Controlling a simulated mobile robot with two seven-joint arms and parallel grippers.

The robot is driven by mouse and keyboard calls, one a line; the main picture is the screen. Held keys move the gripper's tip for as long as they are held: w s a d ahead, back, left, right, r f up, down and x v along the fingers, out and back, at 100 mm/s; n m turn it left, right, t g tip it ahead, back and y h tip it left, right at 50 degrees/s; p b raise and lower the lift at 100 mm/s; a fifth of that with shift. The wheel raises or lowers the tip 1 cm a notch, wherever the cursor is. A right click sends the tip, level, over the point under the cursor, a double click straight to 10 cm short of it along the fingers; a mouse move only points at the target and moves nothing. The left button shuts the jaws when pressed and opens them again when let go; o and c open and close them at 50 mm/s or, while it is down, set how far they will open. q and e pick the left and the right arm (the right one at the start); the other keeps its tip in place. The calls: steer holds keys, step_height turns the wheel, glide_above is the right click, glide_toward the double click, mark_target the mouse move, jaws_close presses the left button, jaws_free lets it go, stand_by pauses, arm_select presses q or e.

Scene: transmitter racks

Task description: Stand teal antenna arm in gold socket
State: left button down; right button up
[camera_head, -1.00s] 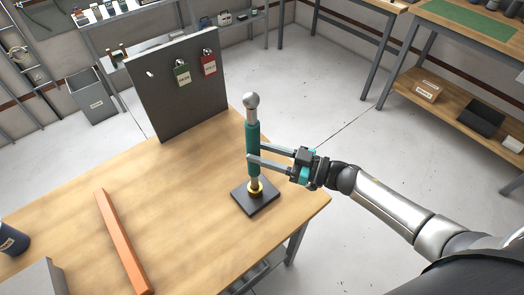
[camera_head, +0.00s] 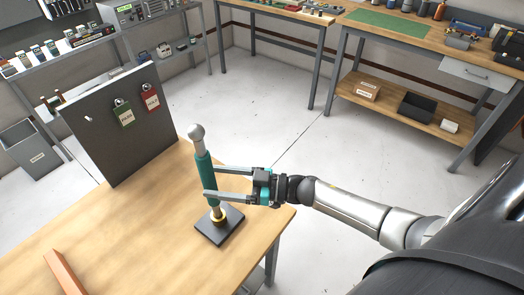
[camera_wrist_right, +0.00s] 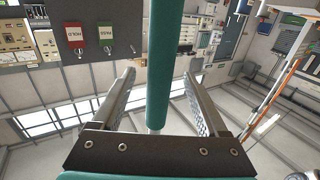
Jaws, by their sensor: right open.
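The teal antenna arm (camera_head: 206,172) stands nearly upright with its lower end in the gold socket (camera_head: 218,216), which sits on a dark square base (camera_head: 224,229) near the table's corner. A grey ball tops the arm. My right gripper (camera_head: 212,181) is open, its two fingers on either side of the arm. In the right wrist view, the teal arm (camera_wrist_right: 163,70) runs between the spread fingers with gaps at both sides. How deep the arm sits in the socket is hidden. My left gripper is not in view.
A grey upright panel (camera_head: 118,122) with a green tag (camera_head: 124,113) and a red tag (camera_head: 150,98) stands behind on the wooden table (camera_head: 140,235). An orange bar (camera_head: 65,274) lies at the lower left. The floor to the right is clear.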

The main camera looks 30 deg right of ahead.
steer(key=b+v, duration=0.1)
steer(key=v, duration=1.3)
steer(key=shift+s+d, duration=0.25)
steer(key=shift+d, duration=0.1)
steer(key=shift+a, duration=0.1)
